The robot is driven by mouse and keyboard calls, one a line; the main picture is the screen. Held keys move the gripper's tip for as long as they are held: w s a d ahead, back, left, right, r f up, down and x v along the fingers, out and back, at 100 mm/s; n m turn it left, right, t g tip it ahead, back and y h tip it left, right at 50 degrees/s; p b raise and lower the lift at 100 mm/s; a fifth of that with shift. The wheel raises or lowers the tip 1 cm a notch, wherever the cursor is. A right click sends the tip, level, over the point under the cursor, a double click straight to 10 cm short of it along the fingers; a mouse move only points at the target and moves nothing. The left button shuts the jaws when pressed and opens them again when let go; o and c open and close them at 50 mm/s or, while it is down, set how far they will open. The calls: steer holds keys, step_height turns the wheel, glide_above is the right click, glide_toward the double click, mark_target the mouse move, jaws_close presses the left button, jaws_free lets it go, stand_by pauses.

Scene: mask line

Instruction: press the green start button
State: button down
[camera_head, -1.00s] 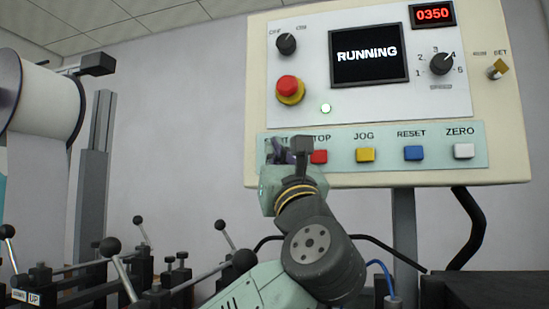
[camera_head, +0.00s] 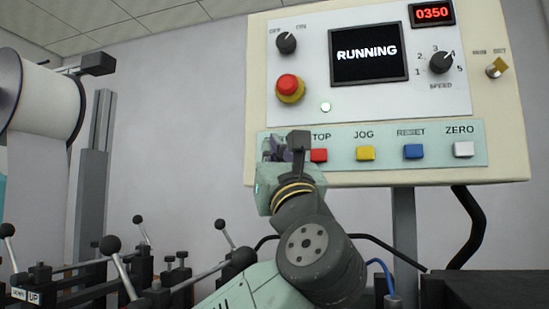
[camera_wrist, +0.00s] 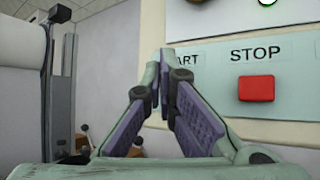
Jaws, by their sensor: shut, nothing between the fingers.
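The control panel (camera_head: 520,100) shows a pale green strip of buttons along its bottom. My gripper (camera_head: 275,148) is in front of the strip's left end. It hides the green start button in both views, and I cannot tell whether it touches it. The red STOP button (camera_wrist: 256,88) is just right of the fingers. The screen (camera_head: 368,54) reads RUNNING, and a green lamp (camera_head: 326,107) is lit.
Yellow JOG (camera_head: 365,154), blue RESET (camera_head: 413,152) and white ZERO (camera_head: 463,150) buttons continue to the right. A red emergency knob (camera_head: 289,88) sits above my gripper. Black-knobbed levers (camera_head: 112,246) and a large white roll (camera_head: 45,102) stand to the left.

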steer(key=s, duration=0.1)
steer(key=s+a, duration=0.1)
steer(key=s, duration=0.2)
steer(key=shift+s+a+b, duration=0.3)
steer(key=shift+s+b, duration=0.1)
stand_by(0.9)
